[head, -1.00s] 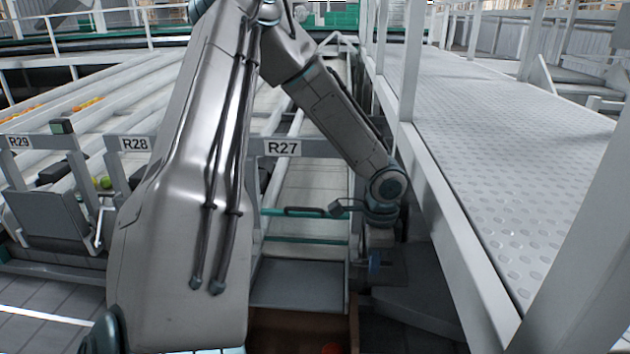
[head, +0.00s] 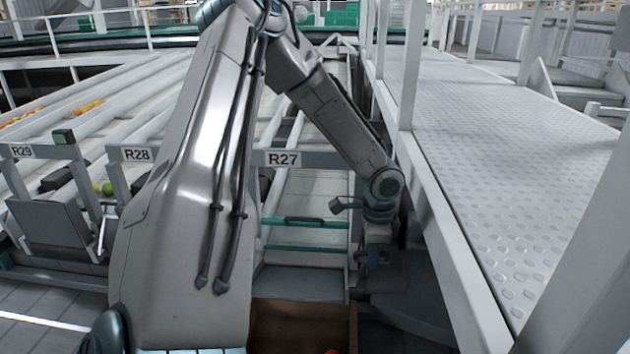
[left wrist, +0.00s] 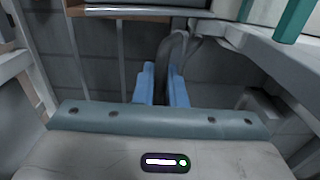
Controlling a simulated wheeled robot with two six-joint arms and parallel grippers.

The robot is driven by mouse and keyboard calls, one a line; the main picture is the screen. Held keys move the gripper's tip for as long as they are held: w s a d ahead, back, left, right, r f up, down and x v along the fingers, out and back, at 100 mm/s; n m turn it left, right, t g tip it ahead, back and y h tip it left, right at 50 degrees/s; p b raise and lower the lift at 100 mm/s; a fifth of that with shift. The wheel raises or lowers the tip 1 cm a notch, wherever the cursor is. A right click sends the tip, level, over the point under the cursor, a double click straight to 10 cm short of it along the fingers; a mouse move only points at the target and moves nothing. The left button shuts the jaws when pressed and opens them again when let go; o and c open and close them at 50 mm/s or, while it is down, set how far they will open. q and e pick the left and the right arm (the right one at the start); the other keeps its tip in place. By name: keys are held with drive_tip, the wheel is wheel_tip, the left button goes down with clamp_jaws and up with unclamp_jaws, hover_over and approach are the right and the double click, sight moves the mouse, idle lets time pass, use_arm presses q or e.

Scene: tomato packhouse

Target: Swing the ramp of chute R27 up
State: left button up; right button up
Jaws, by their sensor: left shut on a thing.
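Chute R27 carries its label (head: 283,158) on a grey crossbar. Its ramp (head: 298,281) is a grey plate at the chute's lower end, partly hidden on the left by my arm. My left gripper (head: 376,257) is at the ramp's right side, small and dark in the head view. In the left wrist view its two blue fingers (left wrist: 162,88) are shut on a dark curved bar (left wrist: 170,58), which looks like the ramp's handle. My right gripper is not in view.
A brown box (head: 300,320) stands below the ramp with a red fruit at its bottom edge. A walkway (head: 480,130) with white posts runs close on the right. Chutes R28 (head: 137,155) and R29 (head: 22,152) lie to the left. A green bar (head: 303,221) crosses R27.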

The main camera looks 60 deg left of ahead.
use_arm(q)
drive_tip(key=shift+w+a+r+p, duration=0.25)
drive_tip(key=shift+w+a+p, duration=0.25)
drive_tip(key=shift+a, duration=0.1)
drive_tip(key=shift+w+a+r+p, duration=0.25)
drive_tip(key=shift+w+a+p, duration=0.15)
drive_tip(key=shift+w+a, duration=0.15)
drive_tip(key=shift+a, duration=0.1)
drive_tip(key=shift+w+a+r, duration=0.2)
drive_tip(key=shift+w+a, duration=0.8)
drive_tip(key=shift+a, duration=0.25)
